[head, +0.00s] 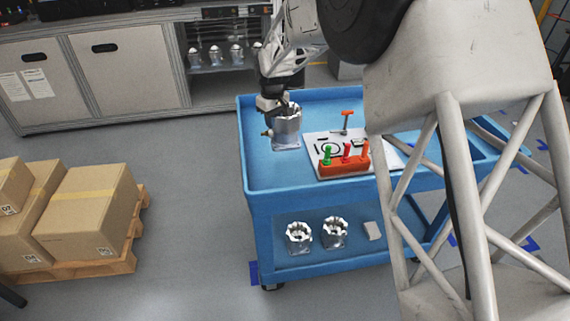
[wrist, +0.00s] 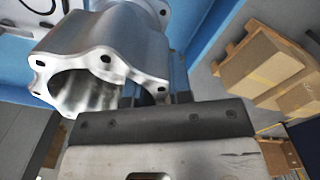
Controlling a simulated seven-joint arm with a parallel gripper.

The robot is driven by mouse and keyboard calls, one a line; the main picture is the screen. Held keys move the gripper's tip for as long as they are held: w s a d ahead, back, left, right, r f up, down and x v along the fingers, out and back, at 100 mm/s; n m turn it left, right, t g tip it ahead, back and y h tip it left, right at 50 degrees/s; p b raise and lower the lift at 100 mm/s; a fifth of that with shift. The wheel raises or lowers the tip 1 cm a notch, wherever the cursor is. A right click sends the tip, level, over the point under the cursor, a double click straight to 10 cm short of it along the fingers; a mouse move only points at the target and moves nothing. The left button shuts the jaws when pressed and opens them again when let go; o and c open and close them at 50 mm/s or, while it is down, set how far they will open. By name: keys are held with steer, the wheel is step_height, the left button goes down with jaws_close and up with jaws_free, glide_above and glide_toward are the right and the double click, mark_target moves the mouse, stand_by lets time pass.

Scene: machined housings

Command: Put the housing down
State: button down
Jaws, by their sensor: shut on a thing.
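The housing (head: 286,130) is a silvery metal part with a scalloped flange, over the left part of the blue cart's top shelf (head: 262,172). My gripper (head: 270,104) is shut on the housing from above at its left side. In the wrist view, the housing (wrist: 105,55) fills the upper left, its open, bolt-holed flange facing the camera. The gripper's jaws (wrist: 180,92) are at its wall, partly hidden by the housing. I cannot tell whether the base of the housing touches the shelf.
A white board (head: 322,142) with a red holder of coloured-handled tools (head: 344,166) lies right of the housing. Two more housings (head: 317,234) stand on the lower shelf. Boxes (head: 85,210) sit on a pallet at left. The shelf's front left is clear.

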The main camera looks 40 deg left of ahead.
mark_target(274, 144)
stand_by(0.3)
steer(key=shift+f, duration=3.2)
steer(key=shift+f, duration=1.85)
steer(key=c, duration=1)
jaws_free()
steer(key=shift+f, duration=0.1)
steer(key=shift+c, duration=0.2)
